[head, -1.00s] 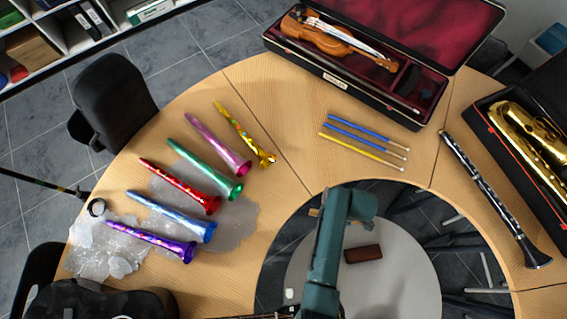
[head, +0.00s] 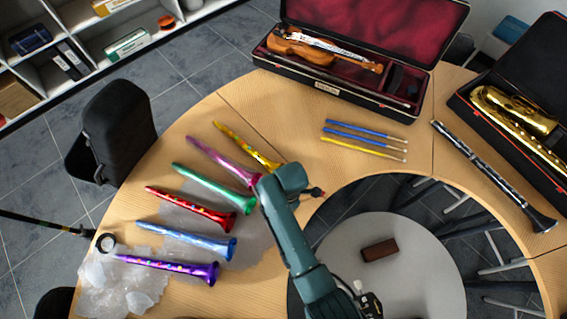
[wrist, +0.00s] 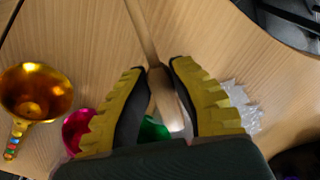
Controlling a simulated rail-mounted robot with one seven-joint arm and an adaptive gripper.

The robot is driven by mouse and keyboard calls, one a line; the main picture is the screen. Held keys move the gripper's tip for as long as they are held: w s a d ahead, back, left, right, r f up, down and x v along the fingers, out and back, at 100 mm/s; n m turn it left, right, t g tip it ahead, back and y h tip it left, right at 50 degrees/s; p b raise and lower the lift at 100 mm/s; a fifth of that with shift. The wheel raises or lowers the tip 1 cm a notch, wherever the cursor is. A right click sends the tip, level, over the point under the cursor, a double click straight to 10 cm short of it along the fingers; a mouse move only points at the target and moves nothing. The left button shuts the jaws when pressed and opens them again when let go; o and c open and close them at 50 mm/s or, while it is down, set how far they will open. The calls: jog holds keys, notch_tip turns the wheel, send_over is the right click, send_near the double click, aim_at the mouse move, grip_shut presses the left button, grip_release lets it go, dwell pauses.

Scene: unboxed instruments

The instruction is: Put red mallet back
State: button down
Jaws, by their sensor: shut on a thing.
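My gripper (wrist: 158,72) is shut on a slim pale wooden stick (wrist: 143,28), seen in the wrist view. The stick runs up from between the yellow-ribbed fingers, and its wider lower part lies between them. I cannot make out red on it, so I cannot tell that it is the red mallet. In the head view my arm hides most of the gripper, by the inner edge of the table near the horns. Two blue mallets (head: 358,133) and a yellow mallet (head: 362,150) lie side by side on the table below the violin case.
The open violin case (head: 340,90) is behind the mallets. A clarinet (head: 492,175) lies to the right. The table around the mallets is clear.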

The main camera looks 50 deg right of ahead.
jog(key=shift+f, duration=1.35)
jog(key=shift+f+b, duration=0.1)
jog(key=shift+b, duration=0.2)
jog(key=c, duration=1)
grip_release()
jog(key=shift+c, duration=0.2)
